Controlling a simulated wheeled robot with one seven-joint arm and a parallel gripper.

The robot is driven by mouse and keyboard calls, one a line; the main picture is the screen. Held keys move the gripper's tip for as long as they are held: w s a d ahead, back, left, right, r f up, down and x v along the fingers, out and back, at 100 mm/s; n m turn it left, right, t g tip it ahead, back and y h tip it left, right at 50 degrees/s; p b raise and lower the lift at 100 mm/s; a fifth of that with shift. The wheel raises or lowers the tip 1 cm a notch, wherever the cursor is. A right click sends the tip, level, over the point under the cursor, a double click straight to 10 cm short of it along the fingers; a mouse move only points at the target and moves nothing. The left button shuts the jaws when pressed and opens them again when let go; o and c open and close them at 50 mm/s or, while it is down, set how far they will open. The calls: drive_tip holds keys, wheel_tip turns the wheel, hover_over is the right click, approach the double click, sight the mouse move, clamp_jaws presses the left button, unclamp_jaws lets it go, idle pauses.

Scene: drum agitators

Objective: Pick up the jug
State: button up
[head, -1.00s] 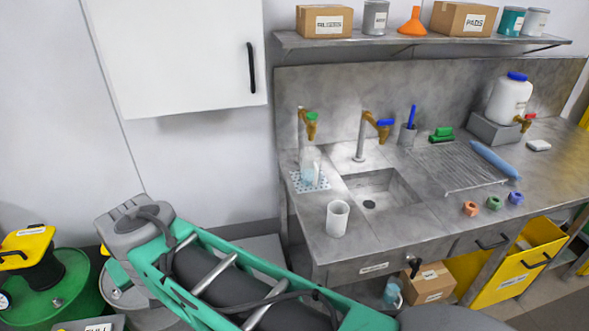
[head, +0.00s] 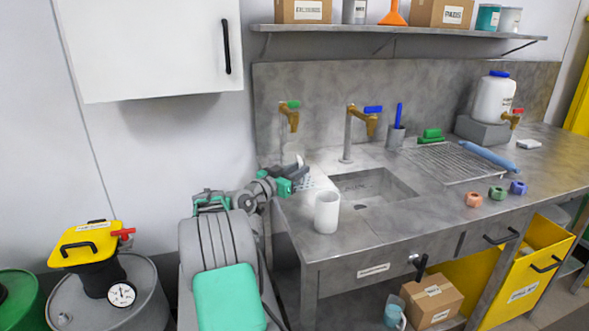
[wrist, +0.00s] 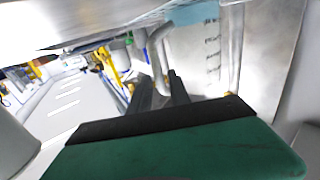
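The clear jug (wrist: 206,58) with dark measuring marks fills the upper middle of the wrist view. Its curved grey handle (wrist: 154,48) points towards my gripper (wrist: 160,90). The two dark fingers are apart, with the lower handle showing between them; I cannot see contact. In the head view my gripper (head: 300,170) is at the counter's left end, below the green-handled tap (head: 290,113).
A white cup (head: 327,212) stands close in front of my gripper. The sink (head: 372,188) and blue-handled tap (head: 362,120) are to the right. A wall cabinet (head: 160,45) hangs above left. A gauge-topped drum (head: 120,300) stands at lower left.

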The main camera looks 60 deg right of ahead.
drive_tip(key=shift+s+d, duration=0.2)
drive_tip(key=shift+d, duration=0.6)
clamp_jaws()
idle(0.8)
